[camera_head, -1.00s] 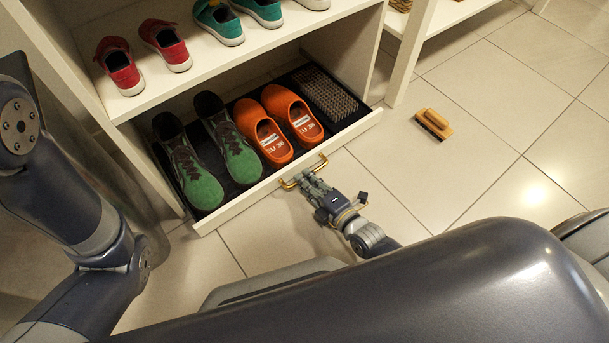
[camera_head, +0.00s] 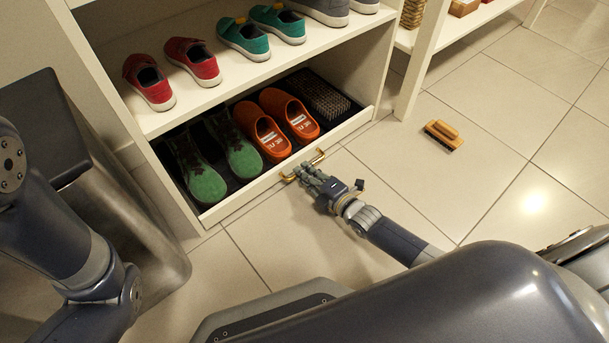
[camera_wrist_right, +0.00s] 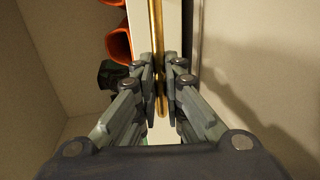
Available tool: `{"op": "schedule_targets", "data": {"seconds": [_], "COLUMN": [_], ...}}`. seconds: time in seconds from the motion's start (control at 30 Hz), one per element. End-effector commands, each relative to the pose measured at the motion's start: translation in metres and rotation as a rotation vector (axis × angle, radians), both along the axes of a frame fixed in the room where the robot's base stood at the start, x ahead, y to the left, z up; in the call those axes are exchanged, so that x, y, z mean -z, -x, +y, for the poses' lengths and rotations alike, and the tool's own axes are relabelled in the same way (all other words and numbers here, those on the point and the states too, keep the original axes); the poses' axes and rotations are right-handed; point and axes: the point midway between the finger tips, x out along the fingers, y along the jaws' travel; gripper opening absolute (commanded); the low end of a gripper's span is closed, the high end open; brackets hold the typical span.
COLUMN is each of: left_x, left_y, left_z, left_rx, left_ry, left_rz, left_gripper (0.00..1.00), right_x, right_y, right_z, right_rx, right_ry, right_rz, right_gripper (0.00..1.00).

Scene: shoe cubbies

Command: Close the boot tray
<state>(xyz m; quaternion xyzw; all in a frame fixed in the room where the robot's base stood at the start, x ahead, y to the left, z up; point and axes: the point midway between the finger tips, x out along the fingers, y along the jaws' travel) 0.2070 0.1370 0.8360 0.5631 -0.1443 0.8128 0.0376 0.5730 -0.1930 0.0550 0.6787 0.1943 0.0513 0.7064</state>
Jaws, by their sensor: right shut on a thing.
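The boot tray (camera_head: 244,194) is a low pull-out tray with a pale front panel, at the bottom of the cubby. It juts out a little beyond the shelf above. It holds green shoes (camera_head: 240,155), orange shoes (camera_head: 263,135) and a dark bristly mat (camera_head: 320,97). A brass handle (camera_head: 319,157) is on its front. My right gripper (camera_head: 305,171) is shut on the handle. The right wrist view shows the brass bar (camera_wrist_right: 156,25) between my fingers (camera_wrist_right: 160,72) and the pale panel (camera_wrist_right: 173,20) beside it. My left gripper is out of view.
The shelf (camera_head: 165,122) above the tray holds red shoes (camera_head: 194,62) and teal shoes (camera_head: 243,38). A wooden brush (camera_head: 443,134) lies on the tiled floor to the right. The floor before the tray is otherwise clear. A cubby upright (camera_head: 413,80) stands right of the tray.

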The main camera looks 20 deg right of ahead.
Motion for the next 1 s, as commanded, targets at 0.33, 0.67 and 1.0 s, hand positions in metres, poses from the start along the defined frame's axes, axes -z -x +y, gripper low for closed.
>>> {"op": "schedule_targets", "data": {"seconds": [0.33,0.67,1.0], "left_x": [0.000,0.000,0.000], "left_y": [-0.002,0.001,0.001], "left_z": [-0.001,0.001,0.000], "left_rx": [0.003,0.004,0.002], "left_ry": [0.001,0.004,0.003], "left_rz": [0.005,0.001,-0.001], "left_gripper": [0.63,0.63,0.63], "right_x": [-0.001,-0.003,-0.016], "right_y": [-0.002,0.015,0.074], "right_z": [0.000,-0.006,-0.027], "right_rx": [0.002,0.002,0.000], "right_ry": [0.000,-0.002,-0.001], "right_rz": [-0.001,0.002,0.001], "right_gripper": [0.29,0.29,0.29]}}
